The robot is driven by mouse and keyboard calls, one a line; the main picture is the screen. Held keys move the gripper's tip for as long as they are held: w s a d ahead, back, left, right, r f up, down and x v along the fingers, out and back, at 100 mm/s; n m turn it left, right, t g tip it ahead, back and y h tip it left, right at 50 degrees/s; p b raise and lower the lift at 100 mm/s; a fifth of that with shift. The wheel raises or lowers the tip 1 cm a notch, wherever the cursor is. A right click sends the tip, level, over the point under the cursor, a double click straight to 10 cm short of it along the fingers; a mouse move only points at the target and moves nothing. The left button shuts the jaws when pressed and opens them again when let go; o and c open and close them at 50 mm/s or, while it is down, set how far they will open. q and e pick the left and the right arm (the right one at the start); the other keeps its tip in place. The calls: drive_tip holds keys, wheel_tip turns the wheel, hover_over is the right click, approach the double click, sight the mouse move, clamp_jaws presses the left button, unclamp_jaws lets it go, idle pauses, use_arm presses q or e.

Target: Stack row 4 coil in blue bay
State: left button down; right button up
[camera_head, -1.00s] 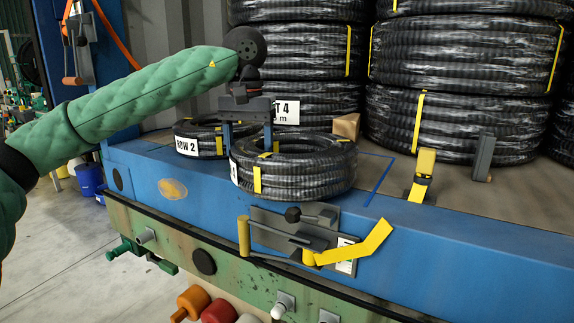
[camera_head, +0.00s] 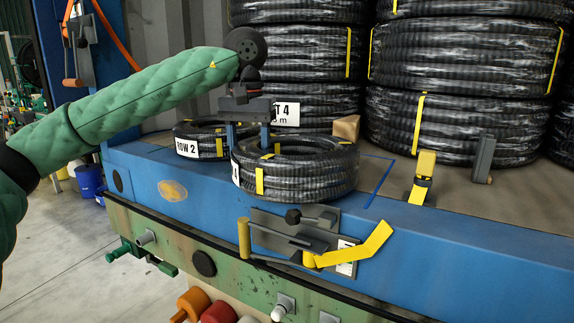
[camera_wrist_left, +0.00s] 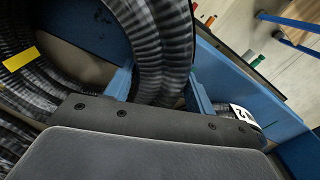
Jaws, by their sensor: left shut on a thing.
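My left gripper (camera_head: 248,140) is shut on the side wall of the front black ribbed coil (camera_head: 310,172), one finger inside its hole and one outside. The coil has yellow bands and a white label at its left edge, partly cut from view; a 4 seems to show. It sits at or just above the deck by the blue front edge; I cannot tell if it touches. In the left wrist view the fingers straddle this coil (camera_wrist_left: 160,40). The ROW 2 coil (camera_head: 187,127) lies behind it to the left. My right gripper is not in view.
Tall stacks of black coils (camera_head: 455,130) stand behind. A blue line (camera_head: 380,184) marks the deck (camera_head: 440,200) right of the coil. A small brown block (camera_head: 346,127), a yellow post (camera_head: 423,175) and a grey post (camera_head: 484,160) stand there. A yellow-handled latch (camera_head: 350,247) hangs on the front.

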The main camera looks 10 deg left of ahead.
use_arm(q)
drive_tip(key=shift+r, duration=0.7)
drive_tip(key=shift+r+p, duration=0.4)
drive_tip(key=shift+r, duration=0.45)
drive_tip(key=shift+r+p, duration=0.45)
drive_tip(key=shift+r, duration=0.55)
drive_tip(key=shift+r+p, duration=0.9)
drive_tip(key=shift+r, duration=0.15)
drive_tip(key=c, duration=1.4)
unclamp_jaws()
clamp_jaws()
